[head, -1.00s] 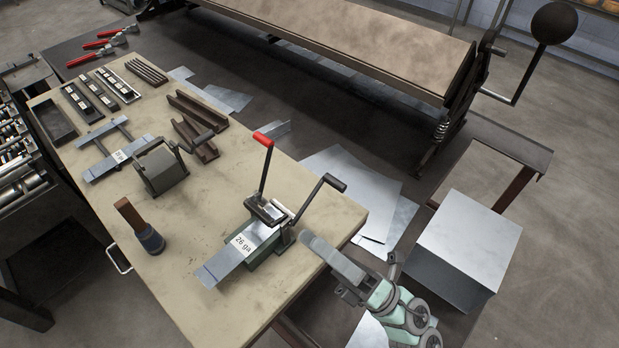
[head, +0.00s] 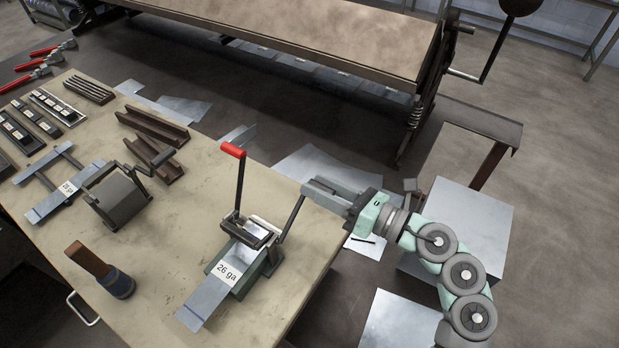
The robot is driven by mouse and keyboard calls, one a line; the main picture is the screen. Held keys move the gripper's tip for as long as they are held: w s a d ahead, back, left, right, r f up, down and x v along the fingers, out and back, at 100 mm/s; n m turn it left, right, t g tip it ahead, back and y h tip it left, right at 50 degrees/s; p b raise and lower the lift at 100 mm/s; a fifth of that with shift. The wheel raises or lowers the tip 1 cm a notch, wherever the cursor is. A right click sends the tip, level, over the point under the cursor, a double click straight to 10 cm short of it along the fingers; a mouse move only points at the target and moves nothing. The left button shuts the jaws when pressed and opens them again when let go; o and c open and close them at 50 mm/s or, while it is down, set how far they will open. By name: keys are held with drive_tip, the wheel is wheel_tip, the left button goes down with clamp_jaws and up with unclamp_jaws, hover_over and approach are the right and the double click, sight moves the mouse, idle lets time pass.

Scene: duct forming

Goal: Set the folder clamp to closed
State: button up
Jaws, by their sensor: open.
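The small green folder (head: 244,283) stands near the bench's right side, with a metal strip (head: 204,302) labelled 26 ga in it. Its clamp lever (head: 238,185) has a red grip and stands up, nearly upright.
A second folder (head: 116,200) with a 28 ga strip (head: 62,190) stands to the left. Dark channels (head: 155,135) lie behind. A metal block (head: 465,225) is right of the bench, and a large brake (head: 300,30) stands behind.

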drive_tip(key=shift+x, duration=1.3)
drive_tip(key=shift+c, duration=0.4)
clamp_jaws()
drive_tip(key=shift+d+f, duration=0.1)
drive_tip(key=shift+f, duration=0.05)
